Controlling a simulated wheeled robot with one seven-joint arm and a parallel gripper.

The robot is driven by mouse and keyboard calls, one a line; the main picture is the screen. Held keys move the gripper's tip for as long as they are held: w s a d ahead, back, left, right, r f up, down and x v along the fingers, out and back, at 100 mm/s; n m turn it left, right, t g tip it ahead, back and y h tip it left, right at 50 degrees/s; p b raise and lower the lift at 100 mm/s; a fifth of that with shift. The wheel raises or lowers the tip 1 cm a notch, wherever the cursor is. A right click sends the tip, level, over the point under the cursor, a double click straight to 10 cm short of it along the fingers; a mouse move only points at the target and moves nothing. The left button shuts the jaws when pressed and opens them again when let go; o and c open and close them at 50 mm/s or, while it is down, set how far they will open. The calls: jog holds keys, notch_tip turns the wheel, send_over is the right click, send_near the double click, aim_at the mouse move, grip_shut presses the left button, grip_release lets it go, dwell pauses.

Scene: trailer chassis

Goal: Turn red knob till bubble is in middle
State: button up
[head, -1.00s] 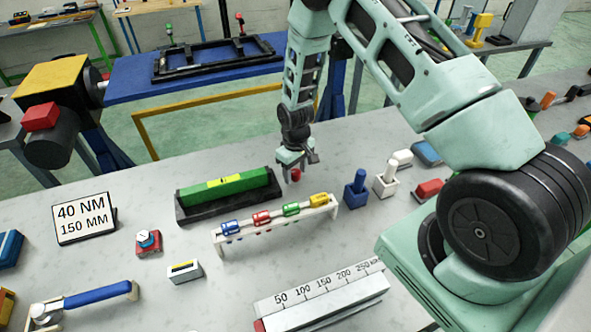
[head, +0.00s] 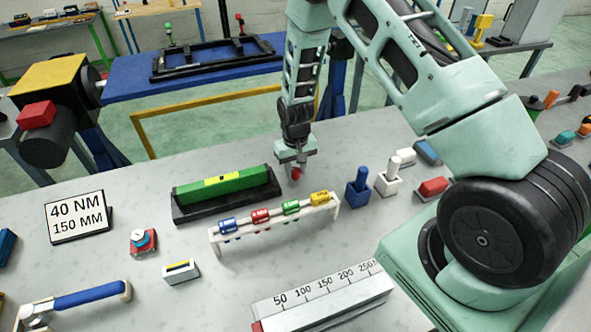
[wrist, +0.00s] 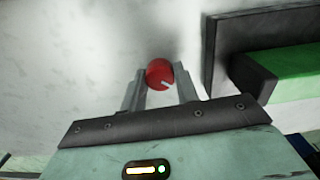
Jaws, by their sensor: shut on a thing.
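The red knob (head: 296,173) sits just off the right end of the green level (head: 245,182) in the head view. The level lies in a black tray (head: 190,214) and has a yellow vial (head: 222,179) on top. The vial is too small for me to tell where the bubble is. My gripper (head: 294,169) points down and is shut on the knob. In the wrist view the knob (wrist: 160,72) is between the two fingertips, with a pale mark on its face. The black tray (wrist: 211,62) is to its right, apart from it.
A white rack (head: 335,212) with several coloured cylinders stands in front of the level. A blue block with a peg (head: 357,190) and a white one (head: 390,180) stand to the right of the knob. A sign (head: 76,217) reads 40 NM, 150 MM.

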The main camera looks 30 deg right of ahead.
aim_at(296, 170)
jog(key=o, duration=1)
jog(key=shift+c, duration=0.2)
notch_tip(296, 170, up, 17)
jog(key=b, duration=0.4)
jog(key=shift+r, duration=0.2)
